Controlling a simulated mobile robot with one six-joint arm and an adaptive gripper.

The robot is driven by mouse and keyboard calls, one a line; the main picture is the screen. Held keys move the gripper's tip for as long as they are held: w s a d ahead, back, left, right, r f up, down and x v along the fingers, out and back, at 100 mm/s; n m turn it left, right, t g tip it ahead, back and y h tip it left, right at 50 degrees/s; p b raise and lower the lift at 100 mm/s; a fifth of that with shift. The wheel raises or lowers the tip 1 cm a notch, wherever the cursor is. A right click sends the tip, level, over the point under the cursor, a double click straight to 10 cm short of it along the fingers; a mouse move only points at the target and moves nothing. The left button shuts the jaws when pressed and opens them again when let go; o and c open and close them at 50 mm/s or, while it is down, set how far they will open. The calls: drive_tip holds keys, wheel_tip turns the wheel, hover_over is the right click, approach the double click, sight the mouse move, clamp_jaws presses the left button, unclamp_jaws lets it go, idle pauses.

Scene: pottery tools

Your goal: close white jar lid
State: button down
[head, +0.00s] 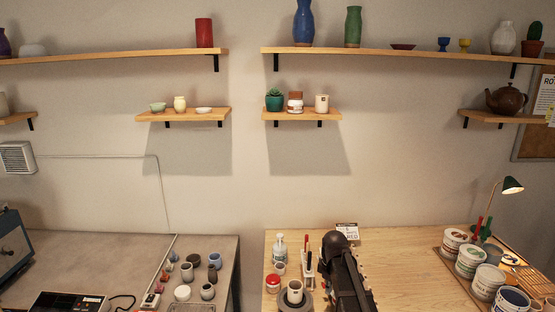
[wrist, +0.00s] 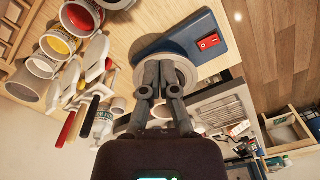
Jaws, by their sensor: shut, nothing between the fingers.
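My gripper (wrist: 159,68) is shut and empty in the wrist view, its fingertips in front of a pale round disc (wrist: 186,72) beside a blue base. In the head view my dark arm rises at the table's front middle and its fingertips are hidden. Several open white jars or tubs (wrist: 82,17) stand at the upper left of the wrist view, one red inside and one yellow inside (wrist: 60,45). White labelled tubs (head: 455,240) stand at the right of the head view. I cannot tell which is the white jar, and I make out no separate white lid.
A blue base with a red switch (wrist: 209,38) lies just beyond my fingers. A pump bottle (head: 280,248), a tool holder (head: 308,268) and a pale cup (head: 295,291) stand left of my arm. The wooden table (head: 405,265) is mostly clear right of it.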

drive_tip(key=s+f+m+b, duration=0.2)
drive_tip(key=s+m, duration=0.3)
drive_tip(key=s, duration=0.4)
drive_tip(key=s+f+m+b, duration=0.3)
drive_tip(key=s+m, duration=0.3)
drive_tip(key=s, duration=0.3)
drive_tip(key=shift+f+b, duration=0.3)
drive_tip(key=shift+f, duration=0.4)
drive_tip(key=shift+d, duration=0.1)
